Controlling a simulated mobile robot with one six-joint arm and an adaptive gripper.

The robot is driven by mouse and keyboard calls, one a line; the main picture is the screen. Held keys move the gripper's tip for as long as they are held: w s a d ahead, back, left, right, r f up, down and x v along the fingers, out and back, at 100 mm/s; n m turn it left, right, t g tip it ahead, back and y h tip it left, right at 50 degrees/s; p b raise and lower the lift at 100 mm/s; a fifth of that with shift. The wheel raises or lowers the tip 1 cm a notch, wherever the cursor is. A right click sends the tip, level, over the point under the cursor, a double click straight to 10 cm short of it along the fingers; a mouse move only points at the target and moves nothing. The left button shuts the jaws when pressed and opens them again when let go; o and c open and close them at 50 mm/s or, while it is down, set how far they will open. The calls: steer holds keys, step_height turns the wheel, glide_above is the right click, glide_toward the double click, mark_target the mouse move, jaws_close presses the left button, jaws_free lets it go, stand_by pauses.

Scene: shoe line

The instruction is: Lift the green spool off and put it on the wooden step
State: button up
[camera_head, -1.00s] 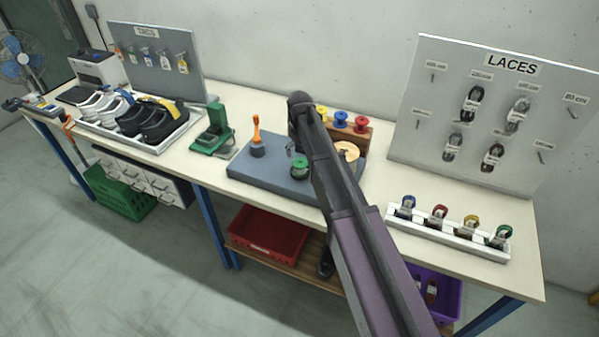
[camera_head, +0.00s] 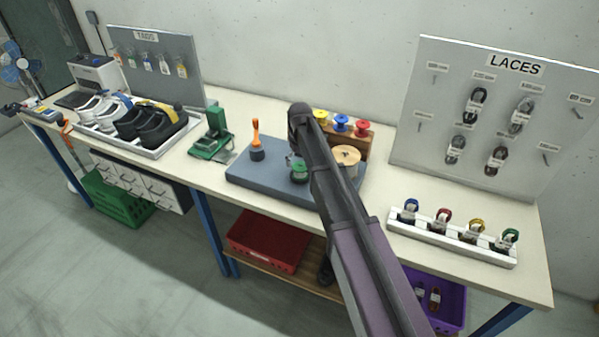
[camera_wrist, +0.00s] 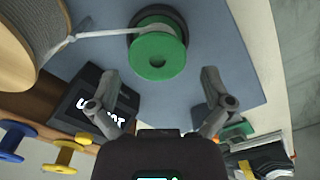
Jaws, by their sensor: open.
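The green spool (camera_head: 299,175) stands on the blue-grey board on the bench, partly hidden by my arm in the head view. In the wrist view the green spool (camera_wrist: 157,57) is seen end-on, with pale cord around it. A strand runs from it to a large cord reel with a wooden flange (camera_wrist: 14,50). My gripper (camera_wrist: 160,87) is open and empty, its fingers apart, with the spool ahead of the gap and not between them. The wooden step (camera_head: 356,142) is at the back of the board, carrying yellow, blue and red spools.
An orange-handled brush (camera_head: 256,142) stands on the board (camera_head: 240,178) left of the spool. The large reel (camera_head: 346,156) is right of my arm, before the step. A green device (camera_head: 210,140) stands left of the board. A white rack (camera_head: 440,238) is at right.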

mark_target(301, 167)
steer(key=shift+d+f+b, duration=0.2)
steer(key=shift+f+b, duration=2.25)
steer(key=shift+f, duration=0.05)
steer(key=c, duration=1.1)
steer(key=shift+r, duration=0.15)
step_height(301, 167, up, 10)
steer(key=p, duration=1)
